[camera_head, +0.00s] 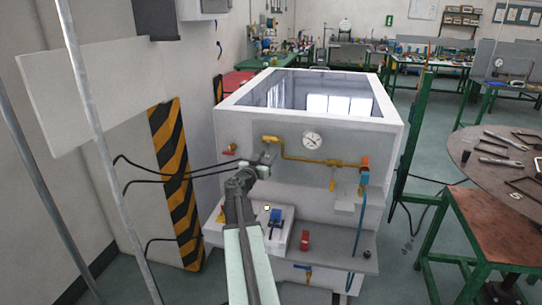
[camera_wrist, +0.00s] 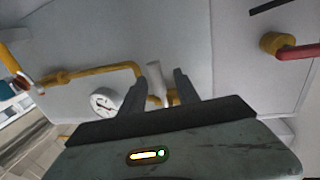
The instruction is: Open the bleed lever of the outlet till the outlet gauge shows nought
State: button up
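My gripper (camera_head: 265,159) is at the front panel of the white generator cabinet (camera_head: 262,185), just below the left end of the yellow pipe. In the wrist view its two fingers (camera_wrist: 157,88) stand apart, open, with a pale grey rod-like part (camera_wrist: 156,78) between them. I cannot tell whether they touch it, or whether it is the bleed lever. A round white gauge (camera_head: 312,141) sits right of my gripper, above the yellow pipe (camera_head: 310,160); it also shows in the wrist view (camera_wrist: 104,101). Its reading is too small to tell.
A red-handled valve (camera_head: 231,150) is left of my gripper. An orange-topped valve (camera_head: 364,163) with a blue pipe (camera_head: 360,222) is at the right. A low shelf with a blue item (camera_head: 275,216) and a red item (camera_head: 306,239) lies below. A round table (camera_head: 500,172) stands far right.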

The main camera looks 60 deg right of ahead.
jog(key=d, duration=0.3)
jog(key=shift+w, duration=0.1)
jog(key=shift+a, duration=0.1)
jog(key=shift+c, duration=0.4)
grip_shut()
dwell(0.8)
